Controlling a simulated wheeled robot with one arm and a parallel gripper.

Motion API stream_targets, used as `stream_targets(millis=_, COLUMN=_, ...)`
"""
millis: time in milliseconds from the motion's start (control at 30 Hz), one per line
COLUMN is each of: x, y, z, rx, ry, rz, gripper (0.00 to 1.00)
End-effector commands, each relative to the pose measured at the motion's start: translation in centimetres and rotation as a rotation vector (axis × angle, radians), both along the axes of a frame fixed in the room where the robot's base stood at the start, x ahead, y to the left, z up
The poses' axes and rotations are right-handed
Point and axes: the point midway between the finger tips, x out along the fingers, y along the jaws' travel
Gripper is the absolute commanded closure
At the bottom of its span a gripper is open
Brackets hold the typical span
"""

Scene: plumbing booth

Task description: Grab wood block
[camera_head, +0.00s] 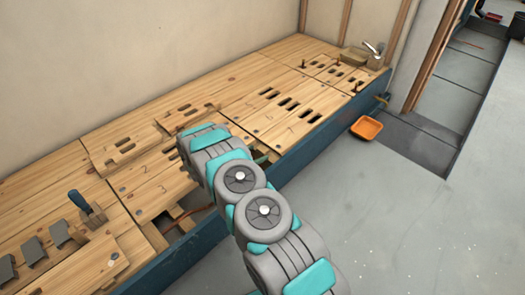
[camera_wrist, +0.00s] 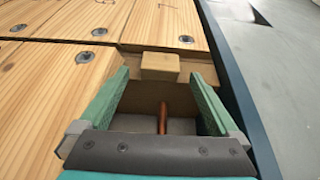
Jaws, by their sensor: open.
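A small pale wood block (camera_wrist: 160,66) shows in the wrist view, at the far edge of an opening in the plank floor. My gripper (camera_wrist: 158,76) is open, with its two green fingers reaching toward the block, one to each side of its line. The block appears just beyond or between the fingertips; I cannot tell the exact depth. Nothing is held.
A copper pipe (camera_wrist: 163,117) stands in the opening below my fingers. The slotted wooden platform (camera_head: 235,100) has a dark blue side edge (camera_head: 325,130). An orange tray (camera_head: 367,128) sits on the clear grey floor at right.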

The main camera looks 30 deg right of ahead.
Motion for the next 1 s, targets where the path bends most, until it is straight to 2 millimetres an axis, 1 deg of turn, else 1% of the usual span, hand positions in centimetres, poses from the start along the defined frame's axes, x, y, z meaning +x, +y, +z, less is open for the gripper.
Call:
stream_targets(millis=233, x=0.07, y=-0.11, z=-0.01, rx=-0.001, ry=-0.001, rz=0.0, gripper=0.04)
stream_targets(millis=1000, x=0.06, y=-0.09, z=0.0, rx=-0.001, ry=-0.001, rz=0.0, gripper=0.9)
